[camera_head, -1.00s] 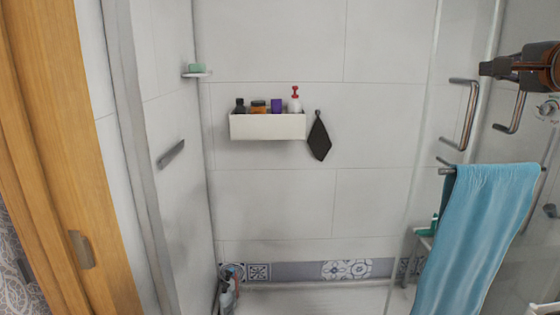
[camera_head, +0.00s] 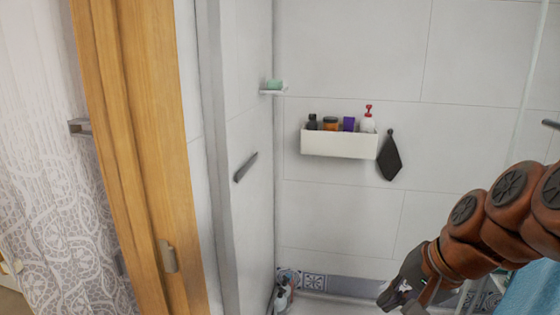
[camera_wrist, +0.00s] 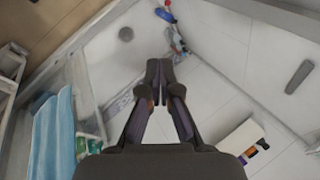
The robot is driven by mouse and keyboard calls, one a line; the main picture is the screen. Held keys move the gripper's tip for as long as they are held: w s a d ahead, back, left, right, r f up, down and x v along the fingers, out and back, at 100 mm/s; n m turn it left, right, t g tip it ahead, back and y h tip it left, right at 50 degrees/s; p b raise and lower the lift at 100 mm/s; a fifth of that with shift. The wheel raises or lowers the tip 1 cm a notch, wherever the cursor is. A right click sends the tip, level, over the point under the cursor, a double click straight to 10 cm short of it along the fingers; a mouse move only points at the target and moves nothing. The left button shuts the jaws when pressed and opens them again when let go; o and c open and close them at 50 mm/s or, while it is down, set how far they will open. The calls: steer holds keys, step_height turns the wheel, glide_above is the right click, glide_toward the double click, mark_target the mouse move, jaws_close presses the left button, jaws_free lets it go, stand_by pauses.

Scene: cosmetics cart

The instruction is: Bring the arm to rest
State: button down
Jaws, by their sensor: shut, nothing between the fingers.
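My arm reaches in from the right edge of the head view, and my gripper (camera_head: 392,298) points down and left at the bottom of that view. In the wrist view my gripper (camera_wrist: 158,68) has its two fingers together at the tips, with nothing between them. It hangs in free air above the shower floor and touches nothing that I can see.
A white wall shelf (camera_head: 340,144) holds several bottles, with a dark cloth (camera_head: 390,157) beside it. A soap holder (camera_head: 272,92) is on the side wall. A wooden door frame (camera_head: 140,150) stands left. A blue towel (camera_wrist: 52,137) hangs at left in the wrist view.

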steer(key=s+f+n+g+h+p, duration=0.2)
steer(key=s+f+n+g, duration=0.1)
steer(key=s, duration=0.6)
steer(key=s+f+n+g+h+p, duration=0.1)
steer(key=s+f+n+g+p, duration=0.2)
steer(key=s, duration=0.6)
steer(key=shift+a+f+n+h, duration=0.25)
steer(key=shift+f+n+h, duration=0.2)
steer(key=shift+n, duration=0.35)
